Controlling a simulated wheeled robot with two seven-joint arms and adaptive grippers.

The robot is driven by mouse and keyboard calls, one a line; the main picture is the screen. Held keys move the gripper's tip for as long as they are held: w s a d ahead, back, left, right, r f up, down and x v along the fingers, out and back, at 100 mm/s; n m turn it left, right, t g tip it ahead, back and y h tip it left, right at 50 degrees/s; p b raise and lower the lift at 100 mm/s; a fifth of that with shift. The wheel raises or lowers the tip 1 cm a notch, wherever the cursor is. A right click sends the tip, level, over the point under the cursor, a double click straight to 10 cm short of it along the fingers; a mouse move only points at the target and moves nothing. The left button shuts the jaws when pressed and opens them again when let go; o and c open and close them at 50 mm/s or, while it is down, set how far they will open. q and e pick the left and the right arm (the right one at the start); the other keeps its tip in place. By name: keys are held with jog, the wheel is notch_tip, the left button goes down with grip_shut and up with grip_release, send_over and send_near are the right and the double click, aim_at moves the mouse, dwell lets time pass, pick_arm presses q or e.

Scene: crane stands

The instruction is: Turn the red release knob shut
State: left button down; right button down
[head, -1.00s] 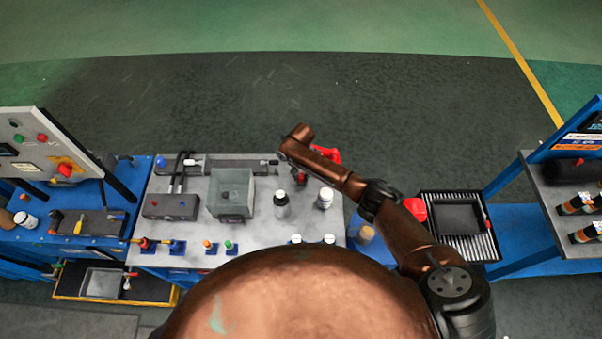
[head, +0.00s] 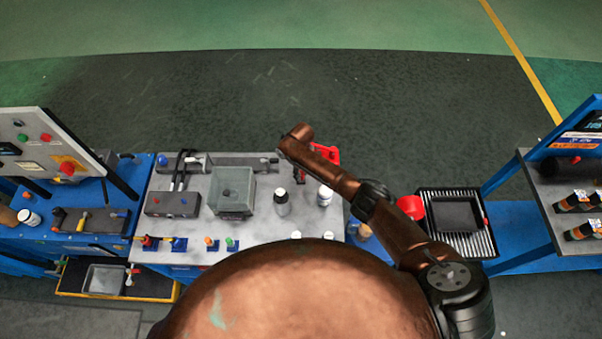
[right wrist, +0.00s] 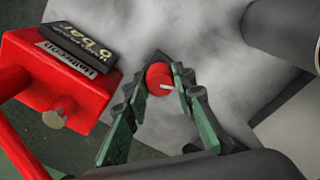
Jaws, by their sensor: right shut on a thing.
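The red release knob (right wrist: 159,76), with a pale pointer line on it, shows in the right wrist view between the green fingers of my right gripper (right wrist: 160,84). The fingers are shut on the knob from both sides. A red hydraulic unit (right wrist: 62,85) with a dark display reading "0 bar" is to the left of the knob. In the head view part of the red unit (head: 329,153) shows beside my right forearm, at the far right of the grey bench. The knob is hidden there. My left gripper is not in view.
On the grey bench stand a clear grey box (head: 233,190), a dark bottle (head: 281,205) and a white-capped bottle (head: 324,197). A red bowl (head: 410,206) and black ribbed tray (head: 458,216) are to the right. A control panel (head: 42,152) stands left.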

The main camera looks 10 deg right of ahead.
jog(key=n, duration=0.6)
jog(key=shift+w+a+n, duration=0.1)
jog(key=shift+n, duration=0.2)
jog(key=n+b, duration=0.1)
jog(key=n, duration=0.5)
dwell(0.3)
jog(key=c, duration=1.7)
grip_release()
jog(key=shift+c, duration=0.2)
jog(key=shift+o, duration=0.6)
